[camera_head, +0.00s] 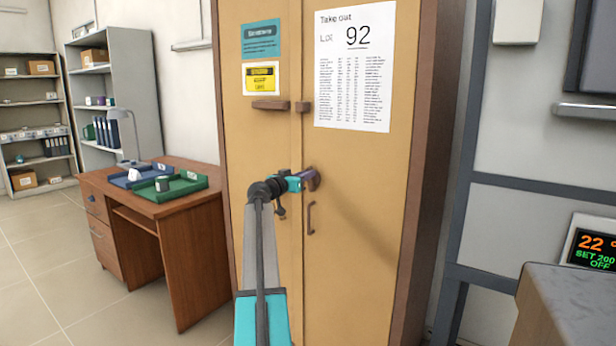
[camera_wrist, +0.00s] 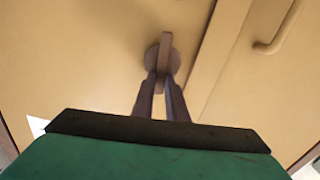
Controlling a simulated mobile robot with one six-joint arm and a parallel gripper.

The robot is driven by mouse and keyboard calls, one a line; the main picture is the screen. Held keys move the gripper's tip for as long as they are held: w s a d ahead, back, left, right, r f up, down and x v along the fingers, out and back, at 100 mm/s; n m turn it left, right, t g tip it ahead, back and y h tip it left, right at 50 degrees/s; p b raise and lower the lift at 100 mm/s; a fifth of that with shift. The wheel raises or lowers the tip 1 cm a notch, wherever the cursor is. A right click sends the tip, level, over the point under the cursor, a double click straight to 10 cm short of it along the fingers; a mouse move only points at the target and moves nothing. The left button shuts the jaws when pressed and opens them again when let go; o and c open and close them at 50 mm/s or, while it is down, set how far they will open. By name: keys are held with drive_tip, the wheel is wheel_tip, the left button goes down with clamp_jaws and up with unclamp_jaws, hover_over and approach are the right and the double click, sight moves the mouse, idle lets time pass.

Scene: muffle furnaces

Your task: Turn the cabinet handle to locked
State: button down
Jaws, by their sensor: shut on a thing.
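The tan two-door cabinet (camera_head: 350,255) stands upright in the middle of the head view, with its doors closed. Its dark turn handle (camera_head: 317,176) is on the right door near the seam, partly hidden by my gripper. My gripper (camera_head: 304,180) reaches it from the left and is shut on it. In the wrist view, the handle (camera_wrist: 165,48) is a bar across a round base on the door. My two dark fingers (camera_wrist: 164,85) close around the bar's near end. The bar points up the wrist picture; its exact turn angle in the head view is hard to tell.
A curved pull (camera_head: 310,218) sits below the handle. Brown latch pieces (camera_head: 270,105) are higher up. A wooden desk (camera_head: 185,250) with a green tray (camera_head: 190,190) and blue tray stands left. A grey unit (camera_head: 565,310) is at right. Floor at left is clear.

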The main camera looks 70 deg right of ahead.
drive_tip(key=shift+w+d+f+n+p, duration=0.1)
drive_tip(key=shift+w+f+n+p, duration=0.5)
drive_tip(key=shift+n, duration=2.2)
drive_tip(key=shift+s+d+f+n+p, duration=0.2)
drive_tip(key=shift+n+p, duration=0.75)
drive_tip(key=shift+n, duration=1.85)
drive_tip(key=shift+w+a+f+n+p, duration=0.1)
drive_tip(key=shift+w+f+n+p, duration=0.55)
drive_tip(key=shift+n, duration=2.15)
drive_tip(key=shift+s+r, duration=0.15)
drive_tip(key=shift+s, duration=0.05)
drive_tip(key=c, duration=1.8)
unclamp_jaws()
drive_tip(key=shift+d, duration=0.1)
drive_tip(key=shift+o, duration=0.2)
drive_tip(key=shift+w, duration=0.15)
